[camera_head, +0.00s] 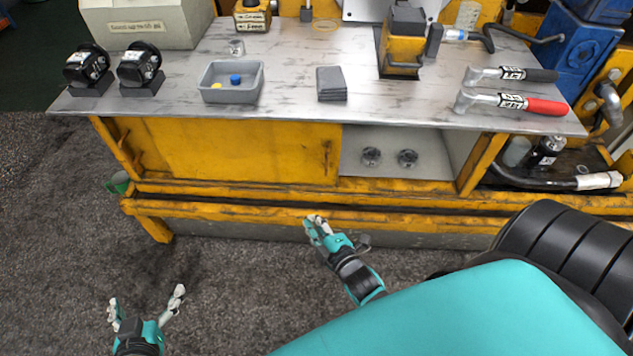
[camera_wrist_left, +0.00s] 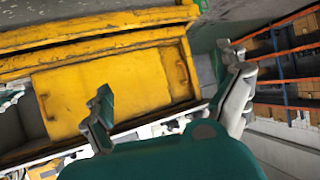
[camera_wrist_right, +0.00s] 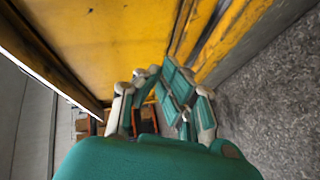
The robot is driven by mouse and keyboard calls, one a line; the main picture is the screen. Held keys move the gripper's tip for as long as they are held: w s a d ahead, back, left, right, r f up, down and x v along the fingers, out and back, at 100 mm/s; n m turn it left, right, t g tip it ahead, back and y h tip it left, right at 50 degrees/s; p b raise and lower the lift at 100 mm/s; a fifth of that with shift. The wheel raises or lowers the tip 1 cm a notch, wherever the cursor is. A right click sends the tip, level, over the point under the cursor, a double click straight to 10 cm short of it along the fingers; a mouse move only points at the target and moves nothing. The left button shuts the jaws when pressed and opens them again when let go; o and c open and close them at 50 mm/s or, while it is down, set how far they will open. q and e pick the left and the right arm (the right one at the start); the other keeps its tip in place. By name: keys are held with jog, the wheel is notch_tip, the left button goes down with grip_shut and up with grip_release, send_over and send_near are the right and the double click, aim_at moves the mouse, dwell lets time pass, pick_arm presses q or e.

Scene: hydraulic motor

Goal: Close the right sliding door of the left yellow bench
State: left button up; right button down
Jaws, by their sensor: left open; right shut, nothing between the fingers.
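The yellow bench (camera_head: 225,205) stands in front of me under a grey worktop. Its sliding door panel (camera_head: 235,152) covers the left and middle of the front. The right part is an open compartment (camera_head: 400,145) with two round metal parts inside. A small handle (camera_head: 328,150) is near the panel's right edge. My right gripper (camera_head: 312,222) is shut and empty, in front of the lower rail, below that edge; the yellow panel also shows in the right wrist view (camera_wrist_right: 105,45). My left gripper (camera_head: 147,297) is open and empty over the floor, left and nearer me; its view shows the panel (camera_wrist_left: 115,85).
On the worktop (camera_head: 290,105) are black round parts (camera_head: 140,65), a grey bin (camera_head: 230,85), a dark grey block (camera_head: 331,83) and two torque wrenches (camera_head: 512,103). Hoses (camera_head: 560,180) lie right of the opening. The grey floor (camera_head: 60,220) at left is clear.

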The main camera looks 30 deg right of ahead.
notch_tip(320, 180, up, 7)
jog(key=w+d+n+t+b, duration=0.1)
jog(key=d+n+t+b, duration=0.2)
jog(key=w+b, duration=0.3)
jog(key=w, duration=0.8)
pick_arm(q)
notch_tip(320, 180, up, 22)
jog(key=s+d+t+h, duration=0.1)
jog(key=d+t+h, duration=0.1)
jog(key=t, duration=0.9)
jog(key=shift+s+r+h, duration=0.25)
jog(key=shift+h, duration=0.55)
pick_arm(e)
jog(key=shift+h, duration=0.4)
jog(key=shift+s+d+r, duration=0.1)
jog(key=shift+s+d, duration=0.55)
jog(key=shift+d, duration=0.35)
jog(key=shift+s+d, duration=0.6)
jog(key=shift+d, duration=0.35)
